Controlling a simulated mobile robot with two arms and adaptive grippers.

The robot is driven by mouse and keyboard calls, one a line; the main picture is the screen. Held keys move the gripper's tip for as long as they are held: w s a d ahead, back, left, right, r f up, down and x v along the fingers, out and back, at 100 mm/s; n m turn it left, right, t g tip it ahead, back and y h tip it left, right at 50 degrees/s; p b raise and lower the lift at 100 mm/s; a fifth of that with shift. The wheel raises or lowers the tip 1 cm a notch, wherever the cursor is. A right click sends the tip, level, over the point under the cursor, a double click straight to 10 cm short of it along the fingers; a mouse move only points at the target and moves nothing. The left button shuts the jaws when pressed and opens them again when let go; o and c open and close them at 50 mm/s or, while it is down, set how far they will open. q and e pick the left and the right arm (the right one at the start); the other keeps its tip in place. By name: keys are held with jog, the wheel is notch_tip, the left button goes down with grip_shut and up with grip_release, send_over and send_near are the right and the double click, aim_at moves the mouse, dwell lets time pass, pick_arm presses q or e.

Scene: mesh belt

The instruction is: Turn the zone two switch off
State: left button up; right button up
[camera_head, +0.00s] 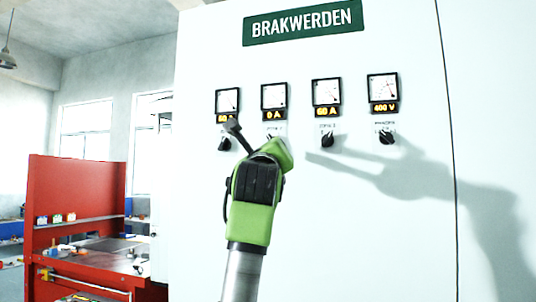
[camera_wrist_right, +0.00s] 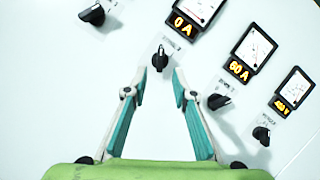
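The second switch from the left (camera_wrist_right: 160,60), a black knob under the meter reading 0 A (camera_head: 274,115), fits the zone two place in the row; its small label is hard to read. In the right wrist view its knob points straight up the picture, at a different angle from its neighbours. My right gripper (camera_wrist_right: 159,84) is open, its two teal-lined fingers spread. The knob shows between and just beyond the fingertips; whether they touch the panel I cannot tell. In the head view the green gripper (camera_head: 258,155) largely hides this switch. My left gripper is not in view.
The white cabinet (camera_head: 365,235) carries similar knobs: one at left (camera_head: 225,143), one under 60 A (camera_head: 327,139), one under 400 V (camera_head: 387,136). A red workbench (camera_head: 75,195) stands at left. The cabinet face is otherwise flat and clear.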

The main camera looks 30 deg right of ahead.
jog(key=v, duration=0.5)
jog(key=shift+s+a+f, duration=0.15)
jog(key=shift+s+a, duration=0.05)
jog(key=shift+s, duration=0.05)
